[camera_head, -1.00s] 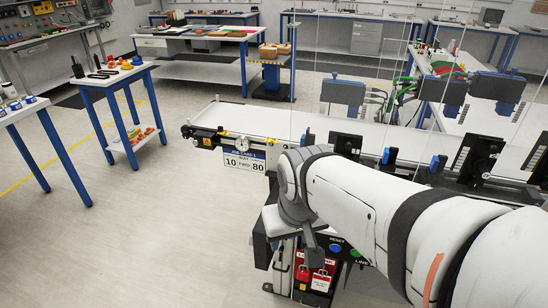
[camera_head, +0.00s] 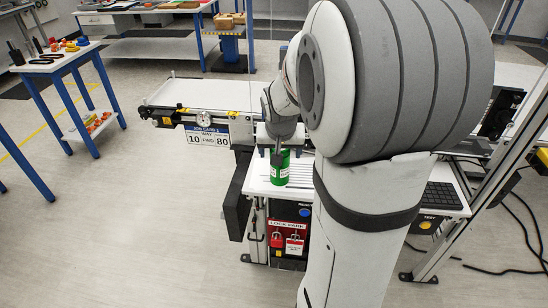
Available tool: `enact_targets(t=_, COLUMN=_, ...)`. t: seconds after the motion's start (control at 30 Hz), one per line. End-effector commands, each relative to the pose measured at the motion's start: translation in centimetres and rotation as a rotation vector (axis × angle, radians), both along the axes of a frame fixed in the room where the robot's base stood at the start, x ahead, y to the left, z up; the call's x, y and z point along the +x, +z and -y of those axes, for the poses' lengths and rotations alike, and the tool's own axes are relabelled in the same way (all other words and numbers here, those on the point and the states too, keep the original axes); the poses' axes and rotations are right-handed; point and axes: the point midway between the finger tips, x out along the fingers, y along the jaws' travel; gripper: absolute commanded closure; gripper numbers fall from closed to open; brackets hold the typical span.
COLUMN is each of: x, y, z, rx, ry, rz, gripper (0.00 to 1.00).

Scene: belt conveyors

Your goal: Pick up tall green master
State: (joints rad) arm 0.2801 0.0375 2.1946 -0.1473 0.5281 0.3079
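A tall green cylinder (camera_head: 280,172) with a pale label stands upright on a white worktop (camera_head: 258,186) in front of the conveyor. My gripper (camera_head: 278,155) is at the upper part of this cylinder, coming down from above. It partly covers the cylinder's top. The fingers are small and dark here, so I cannot tell whether they touch the cylinder or are shut on it.
The conveyor (camera_head: 178,92) with a job card (camera_head: 207,135) lies behind the worktop. Red lockout padlocks (camera_head: 277,240) hang on the cabinet front below. A keyboard (camera_head: 440,196) and a metal frame post (camera_head: 480,185) are to the right.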

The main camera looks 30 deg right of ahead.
Motion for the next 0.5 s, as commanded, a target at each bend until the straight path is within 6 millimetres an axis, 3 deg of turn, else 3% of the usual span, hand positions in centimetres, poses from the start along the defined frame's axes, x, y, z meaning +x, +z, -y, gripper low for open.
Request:
enact_targets(t=0.2, x=0.9, y=-2.2, z=0.4, rx=0.000, ry=0.000, rz=-0.001, gripper=0.24)
enact_targets(t=0.5, x=0.9, y=-2.4, z=0.4, rx=0.000, ry=0.002, rz=0.000, gripper=0.27)
